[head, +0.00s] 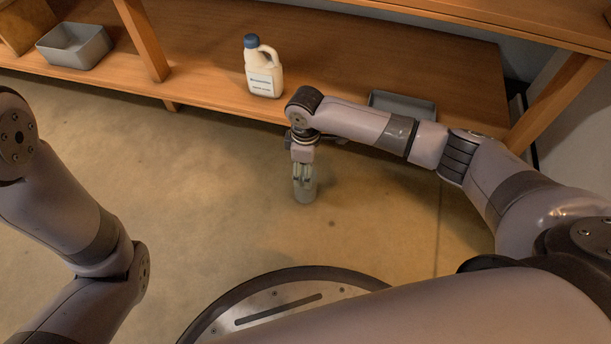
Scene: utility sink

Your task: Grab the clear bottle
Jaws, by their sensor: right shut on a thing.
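A clear, greyish bottle (305,191) is in the head view, below the front edge of the wooden shelf. My right gripper (303,178) points down and is shut on it. The gripper covers the bottle's upper part. Whether the bottle touches the floor or hangs just above it, I cannot tell. My left arm comes in at the left, but its gripper is out of view.
A white jug with a blue cap (264,82) stands on the wooden shelf (365,70). A grey bin (75,46) is at the shelf's left, and another grey tray (402,101) lies behind my right arm. Open floor (190,190) spreads to the left.

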